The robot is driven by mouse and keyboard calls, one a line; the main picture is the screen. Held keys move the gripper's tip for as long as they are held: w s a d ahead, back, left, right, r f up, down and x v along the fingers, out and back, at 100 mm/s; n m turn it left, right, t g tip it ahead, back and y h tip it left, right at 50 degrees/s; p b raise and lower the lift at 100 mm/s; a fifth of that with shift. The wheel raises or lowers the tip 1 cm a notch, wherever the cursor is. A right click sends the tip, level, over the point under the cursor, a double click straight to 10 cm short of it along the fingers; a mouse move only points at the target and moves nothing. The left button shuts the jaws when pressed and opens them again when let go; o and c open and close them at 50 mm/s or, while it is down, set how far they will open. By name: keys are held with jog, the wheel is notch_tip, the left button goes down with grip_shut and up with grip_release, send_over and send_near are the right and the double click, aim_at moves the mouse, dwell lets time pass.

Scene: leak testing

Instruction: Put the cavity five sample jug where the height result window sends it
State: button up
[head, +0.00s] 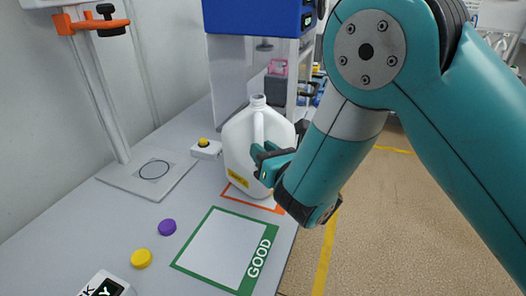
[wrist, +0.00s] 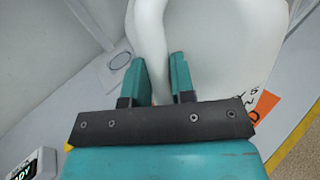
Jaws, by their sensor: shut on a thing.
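The white sample jug (head: 240,140) stands upright at, or just above, the orange-outlined square (head: 228,192); I cannot tell if its base touches. It has an open neck and a yellow label low on its side. My gripper (head: 262,162) reaches in from the right and is shut on the jug's handle. In the wrist view the two fingers (wrist: 158,62) flank the handle of the jug (wrist: 215,40). The green-outlined GOOD square (head: 181,265) is empty, in front of the jug. The height result window is not clearly readable; a small display box (head: 107,285) is cut off at the bottom.
A gauge stand with an orange arm (head: 90,25) and a circle-marked base (head: 150,172) stands at left. A yellow-button box (head: 206,149), a purple cap (head: 167,227) and a yellow cap (head: 141,258) lie on the bench. A blue-topped machine (head: 255,18) is behind.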

jog(key=shift+f+b, duration=0.55)
jog(key=shift+f, duration=0.2)
jog(key=o, duration=0.9)
jog(key=shift+o, duration=0.2)
